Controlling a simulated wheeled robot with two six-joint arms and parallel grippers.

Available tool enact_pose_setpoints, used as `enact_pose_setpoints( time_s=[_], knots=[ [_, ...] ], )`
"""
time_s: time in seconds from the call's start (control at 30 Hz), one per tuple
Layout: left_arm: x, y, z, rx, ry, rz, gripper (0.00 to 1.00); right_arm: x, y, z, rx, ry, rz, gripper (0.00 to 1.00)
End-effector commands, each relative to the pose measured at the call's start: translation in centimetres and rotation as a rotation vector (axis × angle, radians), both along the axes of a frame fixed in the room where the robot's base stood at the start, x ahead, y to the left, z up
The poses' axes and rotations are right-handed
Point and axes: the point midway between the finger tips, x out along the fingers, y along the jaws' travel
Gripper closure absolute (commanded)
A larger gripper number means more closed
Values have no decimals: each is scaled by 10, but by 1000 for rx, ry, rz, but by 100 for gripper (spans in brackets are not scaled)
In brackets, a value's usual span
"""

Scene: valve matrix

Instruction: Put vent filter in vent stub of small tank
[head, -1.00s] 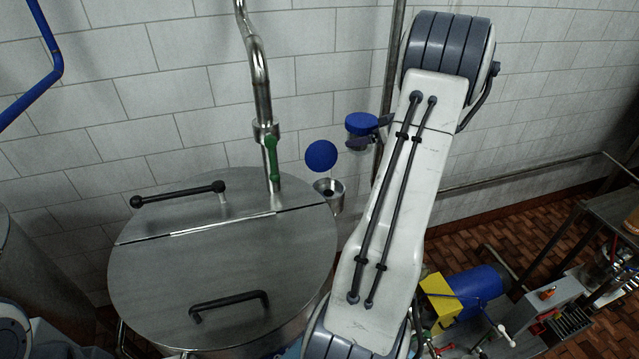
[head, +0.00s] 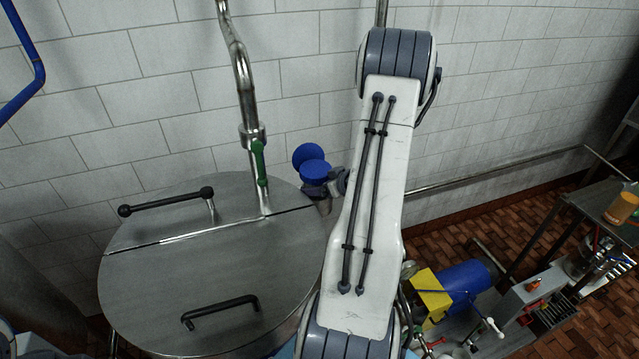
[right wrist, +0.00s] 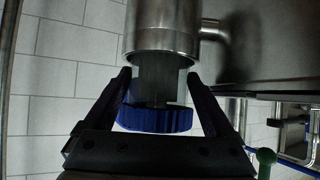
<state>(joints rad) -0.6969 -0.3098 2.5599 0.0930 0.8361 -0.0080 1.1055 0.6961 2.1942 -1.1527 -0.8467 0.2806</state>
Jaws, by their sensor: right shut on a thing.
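The vent filter, with a blue cap (head: 314,172) and a grey body (right wrist: 158,78), is in my right gripper (right wrist: 158,82). The fingers are shut on its grey body from both sides. The steel vent stub (right wrist: 162,42) shows in the right wrist view with its mouth against the filter's body end. I cannot tell whether the body end is inside the mouth or just at it. In the head view the filter and gripper hide most of the stub, at the rim of the small tank (head: 210,270). My left gripper is not in view.
A steel pipe with a green handle (head: 259,160) rises beside the stub. The tank lid has two black handles (head: 165,201). A blue and yellow motor (head: 465,283) is on the lower right.

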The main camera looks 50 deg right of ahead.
Motion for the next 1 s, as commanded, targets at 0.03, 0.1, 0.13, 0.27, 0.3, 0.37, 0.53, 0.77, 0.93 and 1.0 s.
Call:
enact_pose_setpoints(
  time_s=[0.03, 0.1, 0.13, 0.27, 0.3, 0.37, 0.53, 0.77, 0.93, 1.0],
  knots=[
    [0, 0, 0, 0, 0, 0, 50, 0, -1, 0, -2, -2, 0, 80],
    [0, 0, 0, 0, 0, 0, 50, 0, -1, 0, -3, -3, -1, 80],
    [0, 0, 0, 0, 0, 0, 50, 0, -1, 0, -3, -3, -1, 80],
    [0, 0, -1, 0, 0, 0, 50, 0, -1, -1, -2, -2, 0, 80],
    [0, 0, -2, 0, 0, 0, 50, 0, -1, -2, -2, -2, 0, 80],
    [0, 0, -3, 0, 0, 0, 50, 0, -1, -5, -2, -2, 0, 80],
    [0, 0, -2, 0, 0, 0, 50, 0, -1, -3, -2, -1, 0, 0],
    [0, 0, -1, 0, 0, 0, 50, -4, -1, 2, -2, -2, -1, 0],
    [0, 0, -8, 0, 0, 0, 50, -29, 2, 19, -5, -2, -5, 0],
    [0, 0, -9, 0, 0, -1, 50, -42, 3, 28, -7, -3, -5, 0]
  ],
)
